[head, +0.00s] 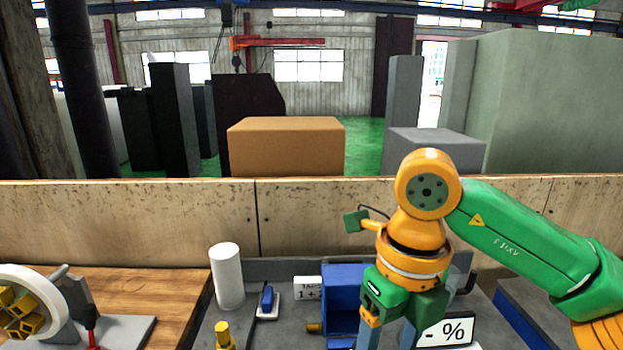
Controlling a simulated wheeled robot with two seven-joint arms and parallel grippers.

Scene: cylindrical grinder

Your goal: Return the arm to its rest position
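My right arm, green and orange, comes in from the right. Its wrist bends down over the grey bench. My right gripper (389,333) points down in front of the blue box (345,288). Its two grey-blue fingers stand apart, and I see nothing held between them. The fingertips run off the bottom edge, so anything below is hidden. My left arm and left gripper are not in view.
A white cylinder (227,276), a small blue-and-white item (267,301) and a yellow knob-like piece (223,336) stand left of the gripper. A white ring with yellow parts (22,304) is far left. A low wall (150,215) runs behind.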

